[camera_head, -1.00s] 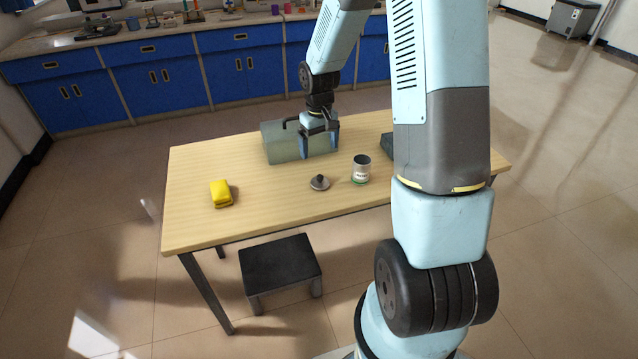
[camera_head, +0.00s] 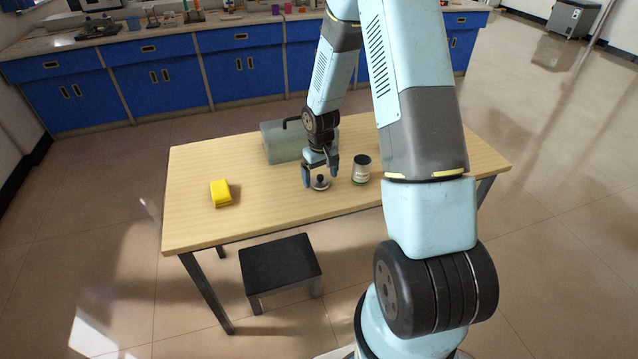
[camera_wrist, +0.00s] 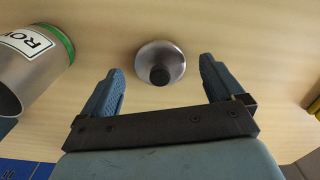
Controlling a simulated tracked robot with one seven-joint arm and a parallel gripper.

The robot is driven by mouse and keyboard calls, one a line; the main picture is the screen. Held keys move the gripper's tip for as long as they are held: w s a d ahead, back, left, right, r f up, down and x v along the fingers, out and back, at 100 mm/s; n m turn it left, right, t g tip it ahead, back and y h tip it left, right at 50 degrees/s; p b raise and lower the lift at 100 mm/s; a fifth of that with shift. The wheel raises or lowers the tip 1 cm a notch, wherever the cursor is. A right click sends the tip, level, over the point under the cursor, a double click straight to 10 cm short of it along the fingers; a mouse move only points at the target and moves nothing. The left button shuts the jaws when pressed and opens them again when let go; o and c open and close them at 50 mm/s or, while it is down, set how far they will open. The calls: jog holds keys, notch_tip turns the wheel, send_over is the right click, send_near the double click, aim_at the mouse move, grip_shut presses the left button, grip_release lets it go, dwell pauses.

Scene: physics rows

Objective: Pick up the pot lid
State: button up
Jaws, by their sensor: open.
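The pot lid (camera_head: 320,184) is a small round silver disc with a dark knob, lying on the wooden table. In the wrist view the lid (camera_wrist: 161,62) shows whole, knob toward the camera. My gripper (camera_head: 320,180) is open and points down over it. In the wrist view my gripper's blue fingers (camera_wrist: 160,85) stand apart, one to each side of the lid's line, with the lid just beyond their tips. They hold nothing. Whether the fingers touch the lid is not clear.
A can with a label (camera_head: 361,170) stands close to the right of the lid; it also shows in the wrist view (camera_wrist: 38,58). A grey-green box (camera_head: 283,143) with a dark handle stands behind. A yellow object (camera_head: 221,193) lies left. The table's (camera_head: 265,205) front left is clear.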

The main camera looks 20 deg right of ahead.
jog(key=shift+f, duration=0.6)
jog(key=c, duration=1.1)
jog(key=shift+r, duration=0.15)
